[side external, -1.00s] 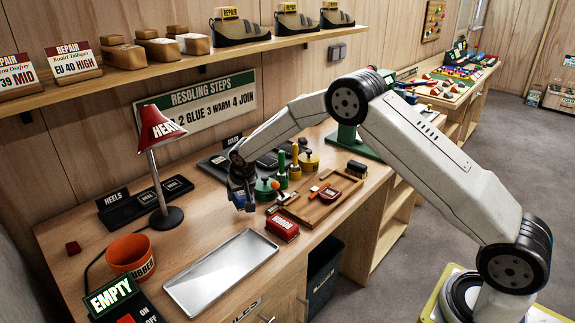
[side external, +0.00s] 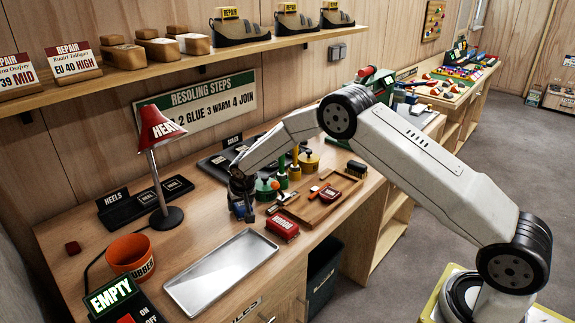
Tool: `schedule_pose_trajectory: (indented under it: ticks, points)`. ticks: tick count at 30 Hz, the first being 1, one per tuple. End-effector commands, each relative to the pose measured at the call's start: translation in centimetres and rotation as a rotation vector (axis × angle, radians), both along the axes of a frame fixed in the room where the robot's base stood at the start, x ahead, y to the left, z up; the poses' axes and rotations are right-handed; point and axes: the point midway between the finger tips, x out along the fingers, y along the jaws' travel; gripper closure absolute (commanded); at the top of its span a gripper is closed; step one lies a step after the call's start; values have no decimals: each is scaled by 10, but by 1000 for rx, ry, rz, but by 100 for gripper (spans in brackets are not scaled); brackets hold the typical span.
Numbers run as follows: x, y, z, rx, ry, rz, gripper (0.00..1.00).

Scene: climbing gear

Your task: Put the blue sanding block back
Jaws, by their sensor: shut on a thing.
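My gripper (side external: 242,212) points down low over the bench, behind the silver tray and left of the green-topped pot. It is shut on the blue sanding block (side external: 238,209), which shows as small blue patches at the fingertips; the fingers hide much of it. I cannot tell whether the block touches the bench top. A wooden tool tray (side external: 313,211) with several tools lies to the right of the gripper. A red block with a white label (side external: 282,227) sits at the tray's left front.
An empty silver tray (side external: 222,272) lies in front. An orange rubber bin (side external: 131,257) and a red lamp (side external: 160,130) stand to the left. Pots with handles (side external: 264,188) stand close on the gripper's right. Bench between lamp and gripper is clear.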

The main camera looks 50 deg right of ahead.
Motion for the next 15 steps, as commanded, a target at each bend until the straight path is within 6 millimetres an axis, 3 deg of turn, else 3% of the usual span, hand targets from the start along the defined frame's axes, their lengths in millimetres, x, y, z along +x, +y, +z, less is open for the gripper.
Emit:
schedule_pose_trajectory:
  ticks: [1,3,15]
  points:
    - [0,0,0,0,-1,0,18]
    - [0,0,0,0,-1,0,0]
    - [0,0,4,0,-1,0,0]
